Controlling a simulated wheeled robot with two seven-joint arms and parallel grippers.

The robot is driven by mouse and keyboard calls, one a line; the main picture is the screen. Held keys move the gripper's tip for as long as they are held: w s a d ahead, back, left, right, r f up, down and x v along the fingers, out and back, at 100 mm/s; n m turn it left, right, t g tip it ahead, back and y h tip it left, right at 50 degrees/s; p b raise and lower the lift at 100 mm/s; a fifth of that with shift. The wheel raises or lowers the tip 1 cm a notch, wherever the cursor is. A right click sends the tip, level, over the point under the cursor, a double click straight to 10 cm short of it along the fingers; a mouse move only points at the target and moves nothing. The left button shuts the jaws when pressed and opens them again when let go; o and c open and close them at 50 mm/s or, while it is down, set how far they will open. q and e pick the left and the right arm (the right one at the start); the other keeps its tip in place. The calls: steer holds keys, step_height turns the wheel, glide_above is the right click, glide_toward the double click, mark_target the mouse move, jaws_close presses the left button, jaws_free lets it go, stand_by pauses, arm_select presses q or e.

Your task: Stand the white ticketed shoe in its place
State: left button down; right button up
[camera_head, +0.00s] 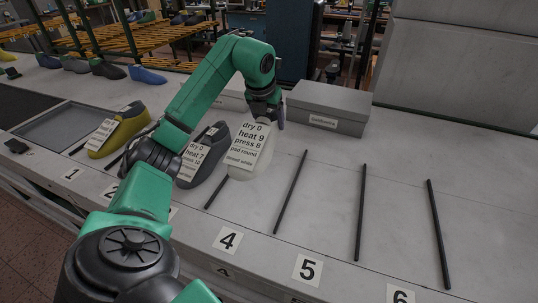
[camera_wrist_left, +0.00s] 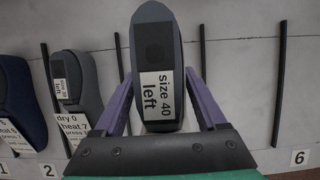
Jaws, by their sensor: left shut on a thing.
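The white shoe (camera_head: 250,165) is in the head view, above the grey bench behind number 4. Its ticket (camera_head: 248,142) reads dry 0, heat 9, press 8. My left gripper (camera_head: 264,112) is shut on its upper end. In the left wrist view, a shoe with a dark grey top face (camera_wrist_left: 156,40) and a "size 40 left" label (camera_wrist_left: 157,96) lies between my purple fingers (camera_wrist_left: 158,75); it looks darker there than in the head view. I cannot tell whether the shoe touches the bench. My right gripper is not in view.
A grey ticketed shoe (camera_head: 205,160) stands just left of the white one, and a yellow one (camera_head: 122,134) farther left. Black rods (camera_head: 291,192) divide the numbered places. Places 5 and 6 are empty. A grey lidded box (camera_head: 330,105) stands behind.

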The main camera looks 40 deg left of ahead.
mark_target(263, 133)
arm_select(q)
step_height(263, 133, down, 12)
steer(key=shift+w+f+p, duration=0.1)
steer(key=shift+f+p, duration=0.15)
steer(key=shift+p, duration=0.55)
jaws_free()
steer(key=b+v, duration=0.2)
steer(key=v, duration=1)
steer(key=shift+d, duration=0.15)
